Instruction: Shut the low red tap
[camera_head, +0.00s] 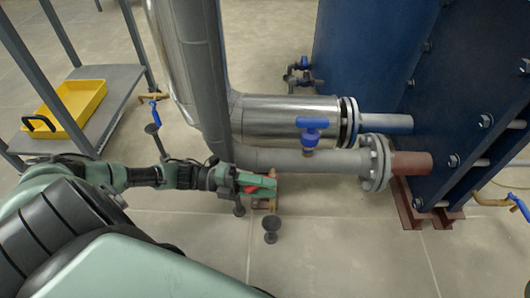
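The low red tap (262,190) sits at the near end of the lower grey pipe, close to the floor. Its red handle shows just at the end of my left gripper, and a brass-coloured part shows below it. My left gripper (246,181) reaches in from the left and overlaps the tap in this view. The fingers hide part of the handle. I cannot tell whether they touch it or how far apart they are. My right gripper is not in view.
A blue-handled valve (311,130) stands on the lower grey pipe (290,160). A silver pipe (285,115) runs behind it to the blue plate exchanger (400,60). A grey trolley (110,92) with a yellow tray (75,103) stands at left. The front floor is mostly clear.

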